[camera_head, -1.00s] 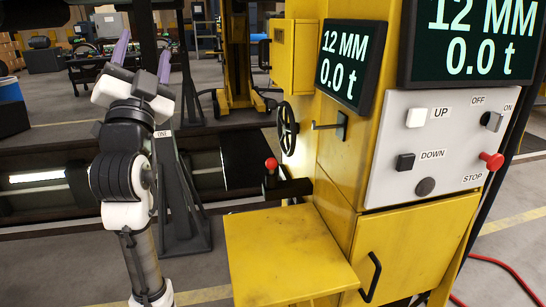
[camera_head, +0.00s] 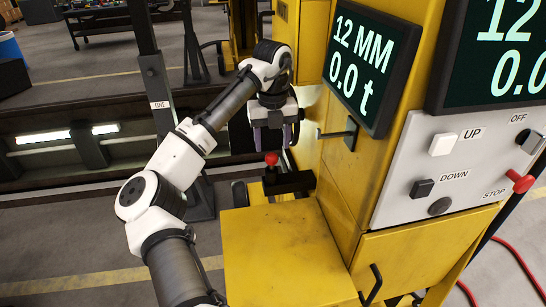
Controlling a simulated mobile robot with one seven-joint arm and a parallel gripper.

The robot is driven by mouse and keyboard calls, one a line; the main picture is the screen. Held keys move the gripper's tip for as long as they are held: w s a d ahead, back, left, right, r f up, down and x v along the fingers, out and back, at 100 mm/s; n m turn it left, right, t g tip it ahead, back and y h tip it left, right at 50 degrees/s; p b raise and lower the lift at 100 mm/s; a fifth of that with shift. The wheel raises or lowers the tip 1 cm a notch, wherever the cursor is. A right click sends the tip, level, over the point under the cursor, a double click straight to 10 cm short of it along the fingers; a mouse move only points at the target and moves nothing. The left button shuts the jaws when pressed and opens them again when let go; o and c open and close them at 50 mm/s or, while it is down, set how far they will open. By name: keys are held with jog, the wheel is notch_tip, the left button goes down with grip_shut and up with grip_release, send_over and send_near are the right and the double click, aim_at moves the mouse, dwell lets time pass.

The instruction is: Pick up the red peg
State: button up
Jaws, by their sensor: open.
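The red peg (camera_head: 271,158) shows as a round red knob standing upright at the end of a dark bracket (camera_head: 290,182) on the side of the yellow machine. My gripper (camera_head: 273,148) points down just above and behind the peg in the picture. Its purple-grey fingers are open, and I see nothing held between them. The red knob overlaps the view between the fingers. I cannot tell whether the fingers touch it. The lower part of the peg is partly hidden in the bracket.
A yellow shelf (camera_head: 285,255) juts out below the bracket. The yellow cabinet (camera_head: 345,180) stands close on the right, with a dark lever (camera_head: 338,133), a display (camera_head: 362,65) reading "12 MM 0.0 t" and a button panel (camera_head: 450,165). A dark post labelled ONE (camera_head: 160,104) stands at left.

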aim_at(271, 154)
jog(key=shift+s+f, duration=0.2)
jog(key=shift+f, duration=0.4)
jog(key=shift+w+a+f+p, duration=0.1)
jog(key=shift+f+p, duration=0.25)
jog(key=shift+f, duration=0.9)
jog(key=shift+a+f+p, duration=0.1)
jog(key=shift+f+p, duration=0.25)
jog(key=shift+f, duration=0.85)
jog(key=c, duration=1)
jog(key=shift+r, duration=0.1)
jog(key=shift+c, duration=0.2)
